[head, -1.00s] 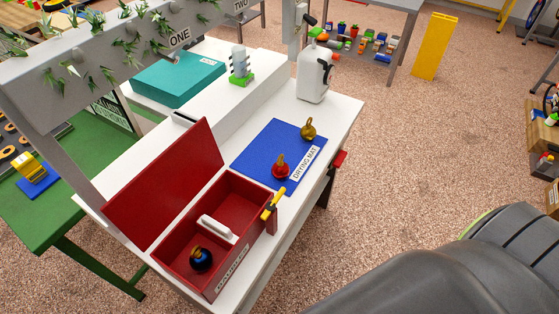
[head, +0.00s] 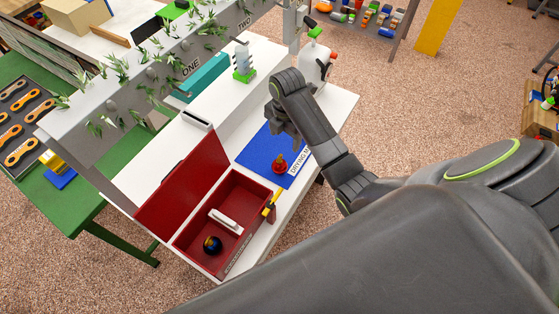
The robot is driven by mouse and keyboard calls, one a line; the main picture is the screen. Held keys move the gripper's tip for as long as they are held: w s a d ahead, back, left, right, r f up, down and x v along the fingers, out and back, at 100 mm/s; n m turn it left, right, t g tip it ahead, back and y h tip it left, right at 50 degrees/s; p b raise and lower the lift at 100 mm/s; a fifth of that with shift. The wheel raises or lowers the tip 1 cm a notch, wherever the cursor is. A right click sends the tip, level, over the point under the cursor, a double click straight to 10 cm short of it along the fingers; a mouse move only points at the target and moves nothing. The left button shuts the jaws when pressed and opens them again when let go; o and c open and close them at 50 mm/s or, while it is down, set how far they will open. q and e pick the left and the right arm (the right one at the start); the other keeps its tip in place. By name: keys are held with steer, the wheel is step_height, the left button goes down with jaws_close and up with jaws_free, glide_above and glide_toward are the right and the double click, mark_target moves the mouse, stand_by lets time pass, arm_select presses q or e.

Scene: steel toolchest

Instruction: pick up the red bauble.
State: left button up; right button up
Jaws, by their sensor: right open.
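The red bauble (head: 279,165), with a gold-coloured top, stands on the blue drying mat (head: 253,152) on the white bench. My right gripper (head: 284,132) hangs above the far part of the mat, just beyond the red bauble and apart from it. It is open, though its fingers are small and dark in the picture. The gold bauble at the mat's far end is hidden behind my right gripper and wrist. My left gripper is not in view.
An open red box (head: 190,228) with a raised lid (head: 183,187), a white handle and a dark blue bauble (head: 212,244) stands left of the mat. A yellow-handled latch sticks out at its right. A white jug (head: 313,68) stands behind. A grey beam with greenery crosses above.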

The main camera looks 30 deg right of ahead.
step_height(320, 180, up, 4)
steer(key=w+n, duration=0.1)
steer(key=n, duration=0.1)
steer(key=b, duration=0.5)
glide_above(279, 160)
step_height(279, 160, down, 5)
step_height(279, 160, down, 6)
steer(key=shift+d+r+p, duration=0.1)
steer(key=shift+d+p, duration=0.05)
steer(key=shift+p, duration=0.15)
steer(key=shift+s+f, duration=0.1)
steer(key=shift+f, duration=0.5)
steer(key=shift+f+p, duration=0.35)
steer(key=shift+f, duration=0.1)
step_height(279, 160, down, 3)
steer(key=shift+f+p, duration=0.1)
steer(key=shift+p, duration=0.35)
steer(key=shift+f, duration=0.65)
steer(key=c, duration=0.8)
